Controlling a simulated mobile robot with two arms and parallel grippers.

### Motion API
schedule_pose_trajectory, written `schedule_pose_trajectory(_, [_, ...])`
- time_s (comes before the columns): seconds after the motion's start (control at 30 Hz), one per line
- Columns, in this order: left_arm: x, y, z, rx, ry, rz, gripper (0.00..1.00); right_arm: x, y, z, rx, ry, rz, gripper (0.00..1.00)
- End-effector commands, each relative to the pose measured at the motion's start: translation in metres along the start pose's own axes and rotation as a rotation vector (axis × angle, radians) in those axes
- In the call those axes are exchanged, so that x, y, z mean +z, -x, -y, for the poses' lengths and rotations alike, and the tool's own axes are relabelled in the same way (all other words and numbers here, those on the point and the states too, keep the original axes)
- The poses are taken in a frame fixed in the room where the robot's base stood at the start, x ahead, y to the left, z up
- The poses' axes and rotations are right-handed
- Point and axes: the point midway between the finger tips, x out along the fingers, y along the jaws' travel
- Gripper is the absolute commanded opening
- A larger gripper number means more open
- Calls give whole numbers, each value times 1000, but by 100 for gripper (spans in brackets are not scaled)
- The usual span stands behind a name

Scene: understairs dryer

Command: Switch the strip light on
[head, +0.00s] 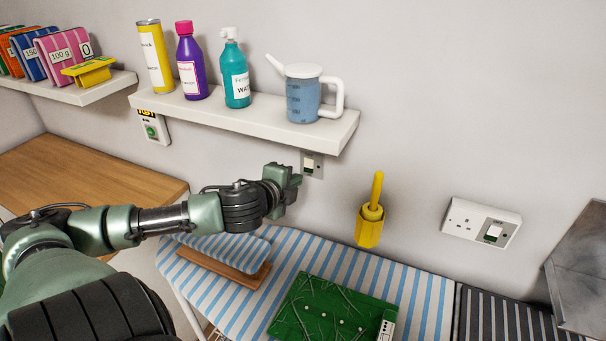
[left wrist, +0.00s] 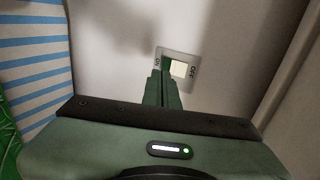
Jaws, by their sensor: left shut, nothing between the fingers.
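A small wall switch (head: 312,164) with a pale rocker in a grey plate sits just under the right part of the shelf. It also shows in the left wrist view (left wrist: 179,67), with "OFF" lettering at the plate's right side. My left gripper (head: 292,178) is shut and empty, just left of and below the switch in the head view. In the left wrist view its fingertips (left wrist: 163,77) overlap the plate's lower left part; I cannot tell whether they touch it. No strip light shows. My right gripper is out of view.
The white shelf (head: 230,118) above carries a yellow can (head: 154,55), bottles and a blue jug (head: 303,95). A yellow holder (head: 370,220) hangs to the right. A socket (head: 480,221) with its own switch is further right. A striped ironing board (head: 425,300) lies below.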

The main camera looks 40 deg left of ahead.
Motion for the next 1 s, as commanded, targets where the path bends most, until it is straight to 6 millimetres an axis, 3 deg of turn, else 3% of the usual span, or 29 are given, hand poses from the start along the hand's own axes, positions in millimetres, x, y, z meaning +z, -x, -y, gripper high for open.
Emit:
schedule_pose_trajectory(0.43, [0,-43,11,0,3,1,0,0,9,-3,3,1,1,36])
schedule_pose_trajectory(1.0, [0,-53,14,1,2,0,0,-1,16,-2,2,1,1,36])
